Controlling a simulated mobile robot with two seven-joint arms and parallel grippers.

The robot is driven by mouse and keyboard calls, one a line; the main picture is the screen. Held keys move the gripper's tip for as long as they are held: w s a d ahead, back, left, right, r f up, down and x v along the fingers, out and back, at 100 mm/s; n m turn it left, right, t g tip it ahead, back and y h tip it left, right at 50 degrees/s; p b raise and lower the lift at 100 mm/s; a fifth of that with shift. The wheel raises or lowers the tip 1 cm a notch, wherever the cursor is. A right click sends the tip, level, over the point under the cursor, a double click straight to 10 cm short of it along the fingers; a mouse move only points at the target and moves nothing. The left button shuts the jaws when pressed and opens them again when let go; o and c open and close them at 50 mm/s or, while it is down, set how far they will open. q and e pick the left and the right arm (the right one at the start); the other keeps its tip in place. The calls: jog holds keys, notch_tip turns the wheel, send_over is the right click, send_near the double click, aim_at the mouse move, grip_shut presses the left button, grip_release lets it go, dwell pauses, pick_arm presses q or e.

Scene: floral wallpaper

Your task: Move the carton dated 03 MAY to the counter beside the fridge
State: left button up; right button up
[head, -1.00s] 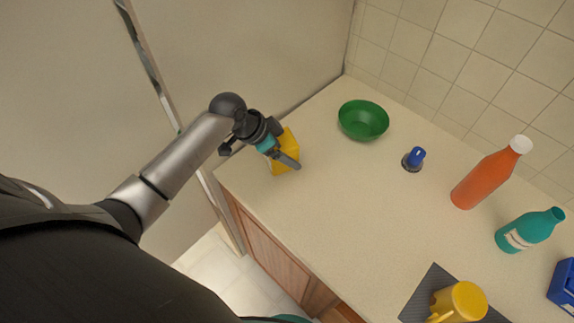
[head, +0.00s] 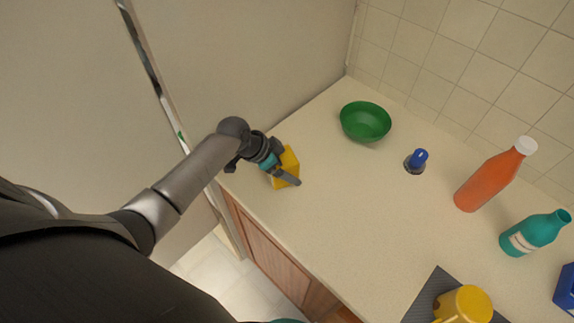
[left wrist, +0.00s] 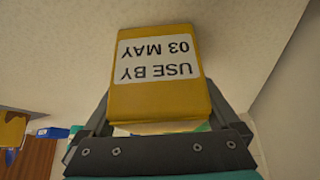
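The yellow carton (head: 289,160) is at the left end of the pale counter (head: 330,220), partly hidden by my left gripper (head: 290,176). In the left wrist view the carton (left wrist: 158,97) carries a white label reading "USE BY 03 MAY", upside down in the picture. The fingers of my left gripper (left wrist: 160,118) lie along both sides of the carton and appear shut on it. I cannot tell whether its base touches the counter. A tall pale surface (head: 265,50), perhaps the fridge, stands beside the counter's left end. My right gripper is not in view.
A green bowl (head: 366,121) stands behind the carton. Further right are a blue-topped item (head: 418,159), an orange bottle (head: 490,180), a teal bottle (head: 530,235), a blue box (head: 566,290) and a yellow mug (head: 464,303) on a dark mat (head: 424,300). The counter's middle is clear.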

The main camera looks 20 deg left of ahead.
pick_arm(q)
jog(key=shift+s+a+r, duration=0.1)
jog(key=shift+a+r, duration=0.05)
jog(key=shift+r, duration=0.25)
jog(key=p+v, duration=0.2)
jog(key=v, duration=0.9)
jog(key=shift+s+r, duration=0.1)
jog(key=shift+r, duration=0.1)
